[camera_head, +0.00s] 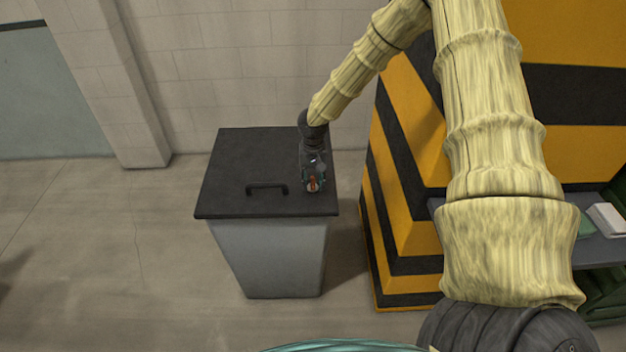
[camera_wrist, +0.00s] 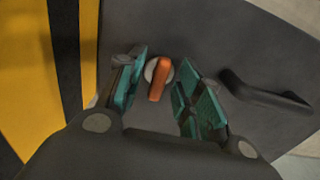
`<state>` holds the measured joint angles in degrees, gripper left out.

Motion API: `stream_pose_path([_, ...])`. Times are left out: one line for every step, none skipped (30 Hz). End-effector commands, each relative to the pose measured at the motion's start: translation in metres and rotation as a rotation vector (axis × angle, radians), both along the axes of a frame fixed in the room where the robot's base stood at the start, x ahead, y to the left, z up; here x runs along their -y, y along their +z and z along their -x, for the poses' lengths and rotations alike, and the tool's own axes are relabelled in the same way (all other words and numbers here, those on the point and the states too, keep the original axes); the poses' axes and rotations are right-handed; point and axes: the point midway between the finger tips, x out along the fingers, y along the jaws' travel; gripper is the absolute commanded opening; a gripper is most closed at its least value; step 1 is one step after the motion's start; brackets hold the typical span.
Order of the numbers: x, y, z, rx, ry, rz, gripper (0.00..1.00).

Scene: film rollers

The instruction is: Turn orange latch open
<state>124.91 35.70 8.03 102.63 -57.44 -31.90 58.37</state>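The orange latch (camera_wrist: 157,82) is a small knob on a light round base on the dark lid (camera_head: 235,165) of a grey bin (camera_head: 268,255). In the wrist view it stands between the teal finger pads of my gripper (camera_wrist: 163,92), with a gap on each side. My gripper is open and above the lid. In the head view my gripper (camera_head: 314,182) is over the right part of the lid, and a bit of the orange latch (camera_head: 313,184) shows at its tip. Whether the fingertips touch the lid I cannot tell.
A black handle (camera_head: 267,187) rises from the lid, left of my gripper in the head view and right of it in the wrist view (camera_wrist: 262,92). A yellow-and-black striped block (camera_head: 405,200) stands close on the right. A wall is behind; the floor to the left is clear.

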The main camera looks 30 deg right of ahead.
Motion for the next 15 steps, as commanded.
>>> stream_pose_path([-0.0001, -0.0003, -0.0001, 0.0, 0.0, 0.0, 0.36])
stream_pose_path([-0.0001, -0.0004, -0.0001, 0.0, 0.0, 0.0, 0.36])
stream_pose_path([-0.0001, -0.0004, -0.0001, 0.0, 0.0, 0.0, 0.36])
stream_pose_path([-0.0001, -0.0004, -0.0001, 0.0, 0.0, 0.0, 0.36])
stream_pose_path([-0.0001, -0.0004, -0.0001, 0.0, 0.0, 0.0, 0.36])
stream_pose_path([-0.0001, -0.0004, -0.0001, 0.0, 0.0, 0.0, 0.36])
stream_pose_path([-0.0001, -0.0003, -0.0001, 0.0, 0.0, 0.0, 0.36])
stream_pose_path([-0.0001, -0.0004, -0.0001, 0.0, 0.0, 0.0, 0.3])
stream_pose_path([-0.0001, -0.0003, 0.0, 0.0, 0.0, 0.0, 0.23])
stream_pose_path([-0.0001, -0.0003, 0.0, 0.0, 0.0, 0.0, 0.17])
stream_pose_path([-0.0001, -0.0003, 0.0, 0.0, 0.0, 0.0, 0.12])
stream_pose_path([-0.0001, -0.0003, 0.0, 0.0, 0.0, 0.0, 0.05])
stream_pose_path([-0.0001, -0.0003, 0.0, 0.0, 0.0, 0.0, 0.0])
stream_pose_path([-0.0001, -0.0003, 0.0001, 0.0, 0.0, 0.0, 0.0])
stream_pose_path([-0.0001, -0.0003, 0.0001, 0.0, 0.0, 0.0, 0.0])
